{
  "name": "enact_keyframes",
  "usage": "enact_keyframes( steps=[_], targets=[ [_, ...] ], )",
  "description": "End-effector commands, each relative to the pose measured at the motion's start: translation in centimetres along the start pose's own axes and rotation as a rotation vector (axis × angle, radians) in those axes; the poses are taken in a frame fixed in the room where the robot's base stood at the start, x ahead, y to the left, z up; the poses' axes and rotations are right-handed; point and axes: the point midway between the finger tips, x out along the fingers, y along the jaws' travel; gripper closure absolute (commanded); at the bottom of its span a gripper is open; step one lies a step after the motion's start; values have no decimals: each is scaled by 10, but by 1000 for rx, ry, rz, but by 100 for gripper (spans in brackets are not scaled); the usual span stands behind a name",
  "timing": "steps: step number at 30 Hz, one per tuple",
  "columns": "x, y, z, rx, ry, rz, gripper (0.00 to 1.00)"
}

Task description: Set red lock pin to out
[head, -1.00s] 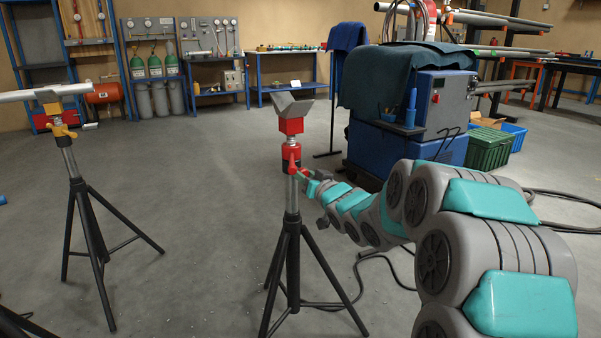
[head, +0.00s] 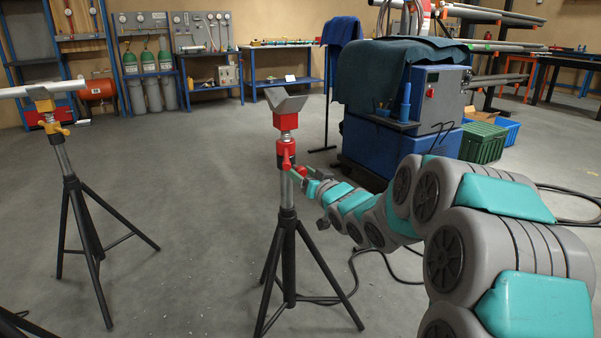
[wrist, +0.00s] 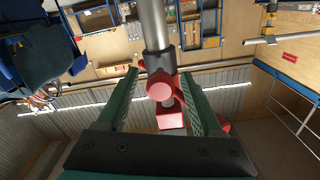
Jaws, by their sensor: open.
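The red lock pin (wrist: 160,86) shows in the wrist view as a round red knob facing me, on the collar of a stand's grey pole (wrist: 153,28). In the head view the red collar and pin (head: 286,153) sit near the top of the tripod stand (head: 288,225), below a red block and a grey V-shaped head (head: 287,103). My gripper (wrist: 160,73) is open, with one green finger on each side of the knob; I see gaps and no clear contact. In the head view my gripper (head: 305,174) is just right of the pole. How far out the pin sits is unclear.
A second tripod stand with a yellow collar (head: 50,130) holds a pipe at the left. A blue machine under a dark cloth (head: 400,115) stands behind my arm. Cables lie on the floor at the right. The floor between the stands is clear.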

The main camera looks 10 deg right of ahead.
Motion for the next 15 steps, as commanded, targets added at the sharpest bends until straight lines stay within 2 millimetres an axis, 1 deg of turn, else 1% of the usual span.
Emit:
enact_keyframes(
  steps=[2, 5, 15],
  targets=[
    [-3, 0, 0, 0, 0, 1, 32],
    [-12, 1, 0, 1, 0, 2, 32],
    [-63, 1, -1, 0, 2, 2, 32]
  ],
)
